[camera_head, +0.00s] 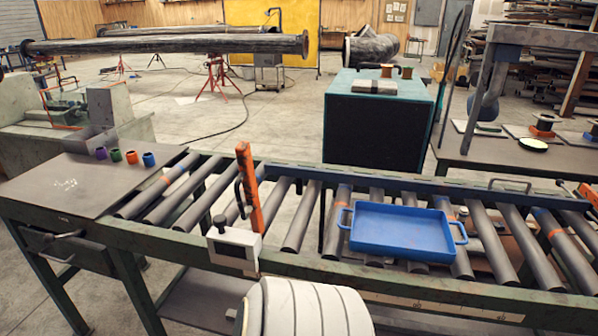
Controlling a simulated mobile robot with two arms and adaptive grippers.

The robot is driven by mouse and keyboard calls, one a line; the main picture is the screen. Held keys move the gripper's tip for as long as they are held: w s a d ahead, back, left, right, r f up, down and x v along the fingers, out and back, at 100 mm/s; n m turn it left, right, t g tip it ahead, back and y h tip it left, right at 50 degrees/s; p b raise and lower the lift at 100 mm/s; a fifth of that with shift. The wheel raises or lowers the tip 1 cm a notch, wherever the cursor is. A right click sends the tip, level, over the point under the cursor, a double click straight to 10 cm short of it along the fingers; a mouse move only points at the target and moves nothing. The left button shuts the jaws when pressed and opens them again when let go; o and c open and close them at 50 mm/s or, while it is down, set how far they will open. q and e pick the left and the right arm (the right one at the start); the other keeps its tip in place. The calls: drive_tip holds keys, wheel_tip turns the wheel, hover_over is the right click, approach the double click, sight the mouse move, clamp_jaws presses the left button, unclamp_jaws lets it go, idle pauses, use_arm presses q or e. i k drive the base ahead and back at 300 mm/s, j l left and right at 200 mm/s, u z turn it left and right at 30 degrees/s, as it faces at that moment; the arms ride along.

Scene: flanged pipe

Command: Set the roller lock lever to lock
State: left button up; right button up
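An orange lever (249,187) stands nearly upright at the front rail of the roller conveyor, left of the middle. Its top leans slightly left. It rises beside a pale grey box (234,248) clamped on the rail. A small black knob (219,222) sits on top of this box. I take the orange lever to be the roller lock lever. Any lock or unlock marking is too small to read. Neither of my grippers shows in the head view, and nothing touches the lever.
A blue tray (400,206) with two handles rests on the rollers right of the lever. A ribbed white cylinder (310,308) rises at the bottom edge, just right of the grey box. Several rollers near the lever are bare.

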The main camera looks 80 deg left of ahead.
sight(50, 238)
drive_tip(key=u, duration=4.25)
